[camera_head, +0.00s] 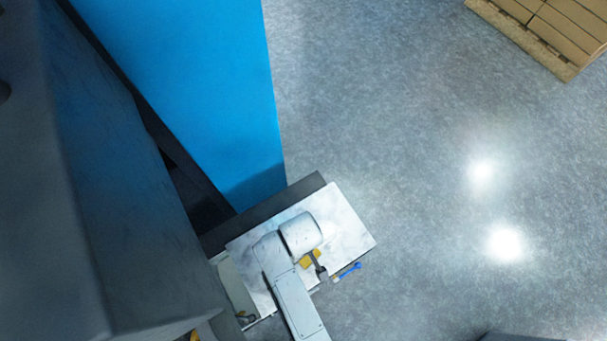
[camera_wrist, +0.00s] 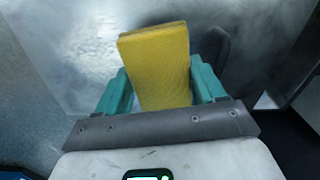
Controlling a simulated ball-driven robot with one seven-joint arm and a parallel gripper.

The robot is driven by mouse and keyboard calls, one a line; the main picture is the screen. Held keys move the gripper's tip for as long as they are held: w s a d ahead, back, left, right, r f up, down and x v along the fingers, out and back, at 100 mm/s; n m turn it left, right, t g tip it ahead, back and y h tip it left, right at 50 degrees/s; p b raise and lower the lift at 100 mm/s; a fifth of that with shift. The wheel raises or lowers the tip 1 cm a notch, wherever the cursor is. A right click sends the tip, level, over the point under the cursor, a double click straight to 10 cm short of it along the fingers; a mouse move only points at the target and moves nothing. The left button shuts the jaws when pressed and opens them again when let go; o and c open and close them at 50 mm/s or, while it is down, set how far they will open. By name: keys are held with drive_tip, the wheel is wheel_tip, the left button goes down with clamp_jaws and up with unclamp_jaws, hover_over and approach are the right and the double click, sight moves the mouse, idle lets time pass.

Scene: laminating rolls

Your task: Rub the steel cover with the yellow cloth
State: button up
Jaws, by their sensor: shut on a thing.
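The steel cover (camera_head: 350,232) is a pale, cloudy, shiny flat panel at the lower middle of the head view. It fills much of the background in the wrist view (camera_wrist: 75,45). The yellow cloth (camera_wrist: 158,60) is a folded pad between the teal fingers of my gripper (camera_wrist: 163,88). My gripper is shut on it. In the head view the cloth (camera_head: 306,260) shows as a small yellow patch over the cover's lower part, partly hidden by my arm. I cannot tell whether the cloth touches the cover.
A small blue item (camera_head: 348,271) lies by the cover's lower right edge. A tall blue machine panel (camera_head: 215,90) stands behind the cover, with a dark grey body (camera_head: 85,200) at left. Cartons on a pallet (camera_head: 555,30) are at the top right. The floor between is clear.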

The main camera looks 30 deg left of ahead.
drive_tip(key=shift+r+p, duration=1.8)
drive_tip(key=shift+r, duration=0.5)
drive_tip(key=shift+w, duration=0.1)
